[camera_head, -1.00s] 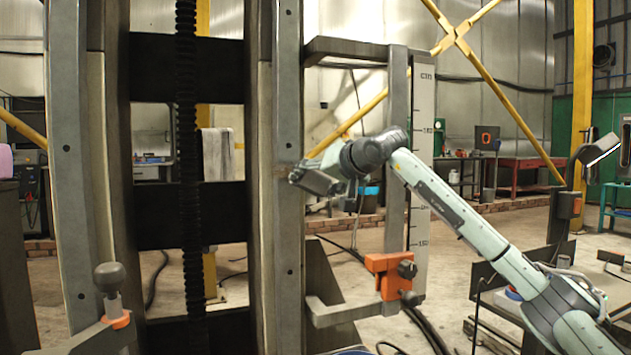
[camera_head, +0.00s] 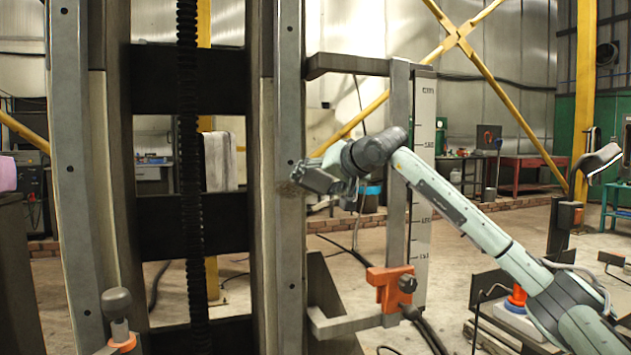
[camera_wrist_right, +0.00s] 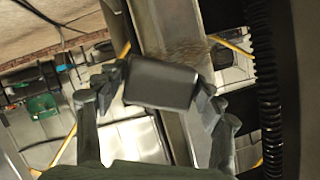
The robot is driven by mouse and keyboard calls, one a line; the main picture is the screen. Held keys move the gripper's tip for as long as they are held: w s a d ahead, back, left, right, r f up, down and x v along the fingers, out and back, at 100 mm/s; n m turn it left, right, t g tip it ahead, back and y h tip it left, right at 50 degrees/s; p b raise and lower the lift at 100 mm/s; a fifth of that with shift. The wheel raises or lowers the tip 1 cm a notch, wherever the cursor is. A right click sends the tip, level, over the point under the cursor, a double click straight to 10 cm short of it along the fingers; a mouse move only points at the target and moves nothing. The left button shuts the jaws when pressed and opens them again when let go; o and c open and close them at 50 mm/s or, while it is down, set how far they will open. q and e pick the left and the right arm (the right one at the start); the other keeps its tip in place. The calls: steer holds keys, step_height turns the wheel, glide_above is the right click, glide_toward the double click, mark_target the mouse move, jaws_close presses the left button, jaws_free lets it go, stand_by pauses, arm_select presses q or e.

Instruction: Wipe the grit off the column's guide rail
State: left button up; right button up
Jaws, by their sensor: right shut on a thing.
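The column's guide rail (camera_head: 290,110) is the tall grey upright strip left of my right gripper, with bolt holes along it. A brownish, rough patch of grit (camera_head: 289,187) shows on it beside the gripper. My right gripper (camera_head: 324,180) is shut on a dark grey block (camera_wrist_right: 160,83), which sits between its fingers. In the right wrist view the rail (camera_wrist_right: 160,25) runs behind the block, with brownish grit (camera_wrist_right: 185,50) just above the block's edge. I cannot tell whether the block touches the rail. My left gripper is not in view.
Right of the rail stand a grey bracket frame (camera_head: 397,110), a white marked scale (camera_head: 422,160) and an orange clamp (camera_head: 390,285). A black ribbed screw cover (camera_head: 190,200) runs between the uprights. A grey knob (camera_head: 117,302) stands at lower left.

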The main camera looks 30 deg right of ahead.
mark_target(287, 184)
steer(key=shift+w+a+p, duration=0.2)
steer(key=shift+a+p, duration=0.05)
steer(key=shift+a, duration=0.35)
steer(key=shift+w+a+p, duration=0.2)
steer(key=shift+a, duration=0.4)
steer(key=shift+f+b, duration=1.25)
steer(key=shift+f, duration=0.85)
steer(key=shift+w+a+r+p, duration=0.1)
steer(key=shift+w+a+p, duration=0.1)
steer(key=shift+a, duration=0.45)
steer(key=shift+w+a+p, duration=0.1)
steer(key=shift+a+p, duration=0.1)
steer(key=shift+a, duration=0.45)
step_height(287, 184, up, 4)
steer(key=p, duration=0.4)
steer(key=shift+d+r, duration=0.1)
steer(key=shift+r, duration=0.1)
steer(key=shift+s+f+b, duration=0.25)
steer(key=shift+s+b, duration=0.05)
steer(key=shift+b, duration=0.1)
steer(key=shift+s+a+b, duration=0.25)
steer(key=shift+s, duration=0.6)
steer(key=shift+s+a+b, duration=0.25)
steer(key=shift+s, duration=0.55)
steer(key=shift+s+a+b, duration=0.25)
steer(key=shift+s, duration=0.6)
